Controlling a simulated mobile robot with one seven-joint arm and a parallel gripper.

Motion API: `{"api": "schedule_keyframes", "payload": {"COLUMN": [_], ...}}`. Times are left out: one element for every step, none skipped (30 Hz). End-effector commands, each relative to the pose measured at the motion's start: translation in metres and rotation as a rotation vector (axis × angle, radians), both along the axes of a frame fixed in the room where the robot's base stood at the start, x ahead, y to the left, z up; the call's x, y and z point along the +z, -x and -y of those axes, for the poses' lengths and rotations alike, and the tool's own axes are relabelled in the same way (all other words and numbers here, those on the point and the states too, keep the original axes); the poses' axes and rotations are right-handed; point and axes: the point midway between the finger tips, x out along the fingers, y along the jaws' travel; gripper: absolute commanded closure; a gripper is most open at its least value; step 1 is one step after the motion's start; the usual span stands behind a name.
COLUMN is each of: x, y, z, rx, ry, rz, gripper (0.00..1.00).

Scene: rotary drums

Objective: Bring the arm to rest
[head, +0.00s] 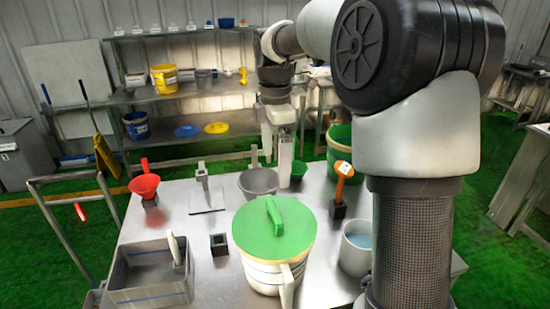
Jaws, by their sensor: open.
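My gripper (276,150) hangs from my raised arm, which reaches in from the right. It points down over the back part of the metal table (185,225). Its pale fingers are apart and nothing shows between them. In the picture it lies just above and behind a grey bowl (258,182). Whether a fingertip touches anything is hard to tell. A white jug (262,275) with a green lid (272,228) stands in front, nearer to me.
A grey bin (150,293), a red funnel (144,185), an orange-handled tool (343,178), a white pot (355,252) and a green bucket (340,142) stand around the gripper and jug. A shelf (190,97) with buckets is behind. My arm hides part of the right side.

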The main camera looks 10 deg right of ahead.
Motion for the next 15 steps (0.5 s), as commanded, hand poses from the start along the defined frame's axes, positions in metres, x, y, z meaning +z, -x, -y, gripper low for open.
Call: {"api": "schedule_keyframes", "payload": {"x": [0.0,0.0,0.0,0.0,0.001,0.004,0.007,0.01,0.016,0.021,0.026,0.034,0.039,0.043,0.048], "y": [0.0,0.0,0.0,0.0,0.001,0.004,0.007,0.011,0.019,0.027,0.036,0.05,0.061,0.073,0.09], "z": [0.0,0.0,0.0,0.0,0.0,-0.001,-0.001,-0.002,-0.003,-0.004,-0.004,-0.005,-0.005,-0.006,-0.005], "rx": [0.0,0.0,0.0,-0.002,-0.006,-0.021,-0.039,-0.065,-0.111,-0.156,-0.21,-0.291,-0.358,-0.429,-0.526], "ry": [0.0,0.0,0.0,0.0,0.002,0.005,0.008,0.012,0.019,0.024,0.027,0.029,0.029,0.025,0.017], "rz": [0.0,0.0,0.0,0.001,0.003,0.008,0.015,0.024,0.041,0.055,0.075,0.102,0.125,0.148,0.18], "gripper": [0.0,0.0,0.0,0.0,0.0,0.0,0.0,0.0,0.0,0.0,0.0,0.0,0.0,0.0,0.0]}}
